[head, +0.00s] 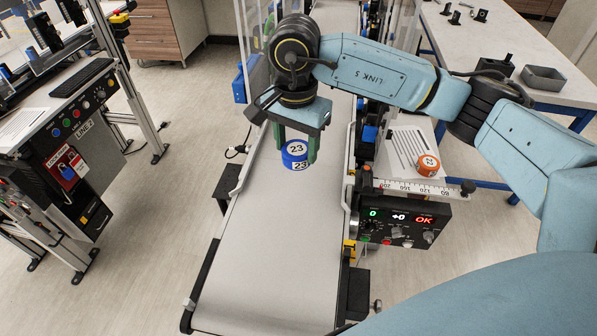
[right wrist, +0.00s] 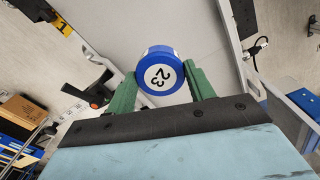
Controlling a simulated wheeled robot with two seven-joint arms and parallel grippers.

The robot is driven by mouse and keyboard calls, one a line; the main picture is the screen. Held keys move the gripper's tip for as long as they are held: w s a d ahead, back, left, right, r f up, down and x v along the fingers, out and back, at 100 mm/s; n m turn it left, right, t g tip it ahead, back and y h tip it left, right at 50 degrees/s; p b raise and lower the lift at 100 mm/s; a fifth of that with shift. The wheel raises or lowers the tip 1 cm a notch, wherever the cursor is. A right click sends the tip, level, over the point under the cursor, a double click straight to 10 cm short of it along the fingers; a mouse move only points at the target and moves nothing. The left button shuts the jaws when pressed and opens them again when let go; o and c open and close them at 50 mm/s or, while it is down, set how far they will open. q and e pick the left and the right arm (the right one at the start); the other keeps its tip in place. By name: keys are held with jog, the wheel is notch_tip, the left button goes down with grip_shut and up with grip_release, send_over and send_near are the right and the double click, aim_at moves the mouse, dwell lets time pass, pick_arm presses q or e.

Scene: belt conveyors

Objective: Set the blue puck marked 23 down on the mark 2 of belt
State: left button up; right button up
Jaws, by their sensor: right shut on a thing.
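The blue puck marked 23 (head: 296,151) is between the green fingers of my right gripper (head: 296,146), which is shut on it above the belt (head: 265,240). The puck's white label with 23 faces up, and another 23 shows on its side. In the right wrist view, the puck (right wrist: 158,72) sits between the fingertips of my right gripper (right wrist: 160,85), with the pale belt surface beyond. No mark 2 can be made out on the belt. A ruler (head: 420,188) with numbers runs beside the belt on the right. My left gripper is not in view.
An orange puck marked 22 (head: 428,165) lies on a striped sheet right of the belt. A control box (head: 402,222) with lit displays is mounted at the belt's right side. A Line 2 station (head: 70,140) stands at left. The near belt is bare.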

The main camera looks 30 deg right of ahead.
aim_at(296, 141)
jog(key=m, duration=0.3)
jog(key=w+r+m, duration=0.1)
jog(key=m, duration=0.1)
jog(key=shift+d, duration=0.2)
jog(key=m, duration=0.4)
jog(key=shift+w+d+r+m, duration=0.2)
jog(key=shift+w+r+m, duration=0.1)
jog(key=shift+m, duration=0.1)
jog(key=m, duration=0.4)
jog(key=shift+w+d+r, duration=0.15)
jog(key=shift+w+r, duration=0.15)
jog(key=shift+r, duration=0.05)
jog(key=m, duration=0.4)
jog(key=shift+w+d+r, duration=0.15)
jog(key=shift+w+r, duration=0.05)
jog(key=shift+r, duration=0.05)
jog(key=shift+f, duration=0.15)
jog(key=shift+m, duration=0.3)
notch_tip(296, 141, down, 10)
jog(key=shift+r+p, duration=0.2)
jog(key=shift+p, duration=0.55)
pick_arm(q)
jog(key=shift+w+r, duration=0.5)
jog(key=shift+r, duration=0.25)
